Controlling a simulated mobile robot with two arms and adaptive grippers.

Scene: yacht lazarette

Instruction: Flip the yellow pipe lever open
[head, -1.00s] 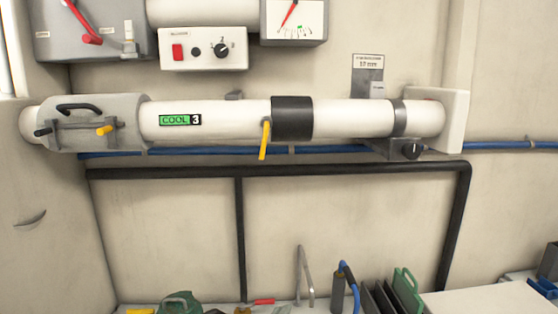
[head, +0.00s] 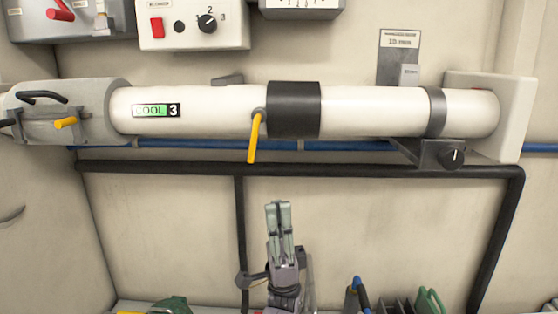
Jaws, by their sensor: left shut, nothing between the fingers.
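The yellow lever (head: 254,138) hangs down, slightly tilted, from a small pivot on the white pipe (head: 370,111), just left of the black band (head: 294,110). A green label reading COOL 3 (head: 156,110) is on the pipe to its left. My left gripper (head: 278,206) points up below the pipe, lower and a little right of the lever. Its fingers are together and empty, apart from the lever. My right gripper is not in view.
A grey clamp housing (head: 92,105) with handles surrounds the pipe's left end. A blue line (head: 345,146) and a black rail (head: 380,170) run below the pipe. Green and dark items (head: 428,302) stand at the bottom right.

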